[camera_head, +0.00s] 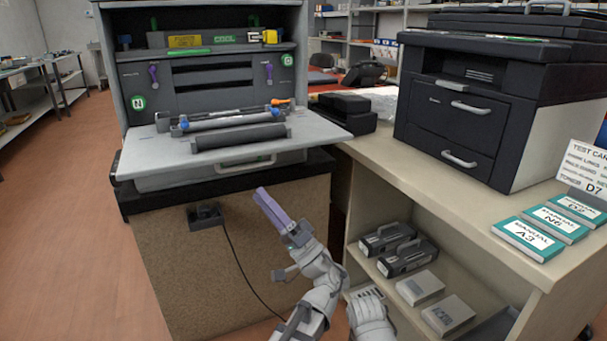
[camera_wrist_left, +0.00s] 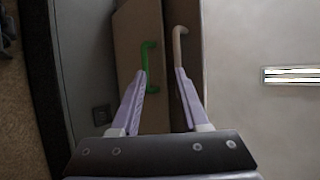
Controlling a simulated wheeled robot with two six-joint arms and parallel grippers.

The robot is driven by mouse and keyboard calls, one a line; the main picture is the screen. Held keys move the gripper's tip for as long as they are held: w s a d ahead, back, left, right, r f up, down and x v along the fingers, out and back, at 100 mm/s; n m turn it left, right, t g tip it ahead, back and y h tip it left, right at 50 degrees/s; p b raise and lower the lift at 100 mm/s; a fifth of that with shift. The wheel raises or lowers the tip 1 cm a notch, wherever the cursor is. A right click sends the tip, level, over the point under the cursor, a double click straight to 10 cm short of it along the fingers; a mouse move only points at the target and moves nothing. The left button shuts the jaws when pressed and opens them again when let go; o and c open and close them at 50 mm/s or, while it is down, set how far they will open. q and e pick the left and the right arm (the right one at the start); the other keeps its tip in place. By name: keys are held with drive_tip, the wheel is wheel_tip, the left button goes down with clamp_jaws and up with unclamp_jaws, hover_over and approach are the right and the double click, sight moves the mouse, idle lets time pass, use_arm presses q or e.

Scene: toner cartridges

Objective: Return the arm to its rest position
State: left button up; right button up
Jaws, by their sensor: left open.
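My left gripper (camera_head: 268,208) is in the lower middle of the head view, with its purple fingers pointing up toward the open printer's front. In the left wrist view the same gripper (camera_wrist_left: 160,80) has its two fingers apart, with nothing held between them. A green handle (camera_wrist_left: 149,62) and a beige handle (camera_wrist_left: 179,45) show beyond the fingertips in that view. My left arm (camera_head: 318,290) reaches up from the bottom edge. Another grey arm part of mine shows at the bottom, but no right gripper fingers are visible.
The open printer (camera_head: 215,80) has its front flap (camera_head: 140,158) lowered, with a dark roller cartridge (camera_head: 240,137) on it. A counter (camera_head: 400,165) with a shelf of cartridges (camera_head: 408,256) stands at the right. A closed dark printer (camera_head: 455,125) sits on it. Open floor (camera_head: 70,220) lies left.

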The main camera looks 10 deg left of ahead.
use_arm(q)
drive_tip(key=s+a+f+g+h, duration=0.25)
drive_tip(key=a+f+h, duration=0.35)
drive_tip(key=f, duration=0.6)
drive_tip(key=s+a+f+g+h, duration=0.1)
drive_tip(key=a+f+g+h, duration=0.35)
drive_tip(key=f, duration=0.65)
drive_tip(key=s+d+f+g+h, duration=0.1)
drive_tip(key=s+d+f+h, duration=0.1)
drive_tip(key=d+f+h, duration=0.45)
drive_tip(key=s+d+f+g+h, duration=0.1)
drive_tip(key=s+d+f+h, duration=0.2)
drive_tip(key=d+f+h, duration=0.35)
drive_tip(key=s+d+r+m+p, duration=0.5)
drive_tip(key=s+d+r+p, duration=0.1)
drive_tip(key=d+r+p, duration=0.45)
wheel_tip(320, 180, up, 36)
drive_tip(key=p, duration=3.6)
drive_tip(key=shift+w+r+n+g+p, duration=0.15)
drive_tip(key=shift+w+n+g+p, duration=0.15)
